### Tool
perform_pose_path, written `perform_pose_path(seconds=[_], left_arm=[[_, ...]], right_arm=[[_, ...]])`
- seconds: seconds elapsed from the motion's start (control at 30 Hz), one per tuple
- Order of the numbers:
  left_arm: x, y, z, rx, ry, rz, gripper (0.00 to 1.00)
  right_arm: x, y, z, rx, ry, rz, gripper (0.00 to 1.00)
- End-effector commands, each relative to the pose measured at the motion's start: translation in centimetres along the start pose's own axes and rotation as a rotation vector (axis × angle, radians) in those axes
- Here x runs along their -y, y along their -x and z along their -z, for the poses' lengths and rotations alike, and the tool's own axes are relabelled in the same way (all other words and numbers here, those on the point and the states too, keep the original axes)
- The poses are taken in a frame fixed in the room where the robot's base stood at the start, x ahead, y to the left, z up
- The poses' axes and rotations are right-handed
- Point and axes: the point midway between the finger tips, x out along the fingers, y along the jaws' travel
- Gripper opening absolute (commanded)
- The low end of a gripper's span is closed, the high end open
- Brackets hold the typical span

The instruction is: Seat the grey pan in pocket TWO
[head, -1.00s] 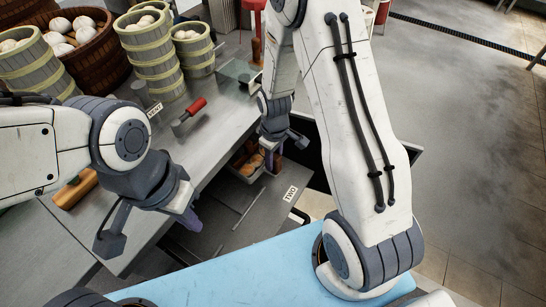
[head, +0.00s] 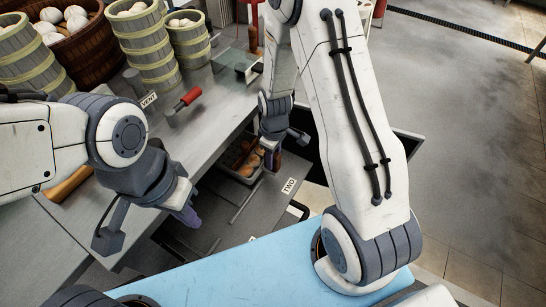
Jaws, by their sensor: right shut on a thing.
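The grey pan (head: 243,176) holds brownish food and sits low beyond the counter's edge, in the middle of the head view. My right gripper (head: 274,158) is at the pan's right side and appears shut on its rim; the contact is partly hidden by the gripper. A white label reading TWO (head: 289,186) is on the grey surface just right of and below the pan. The pocket's opening cannot be made out clearly.
Steamer towers (head: 148,50) and a basket of buns (head: 98,60) stand at the back left. A red-handled tool (head: 184,101) lies on the counter (head: 205,118) by a VENT label (head: 149,101). A blue surface (head: 235,270) is in front. Floor is open at the right.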

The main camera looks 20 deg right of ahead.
Motion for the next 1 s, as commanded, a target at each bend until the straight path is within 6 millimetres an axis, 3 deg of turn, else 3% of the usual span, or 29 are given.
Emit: perform_pose_path(seconds=[1.0], left_arm=[[0.04, -0.55, -0.03, 0.0, 0.0, 0.0, 0.0]], right_arm=[[-0.03, -0.84, 0.01, -0.001, 0.0, -0.001, 0.0]])
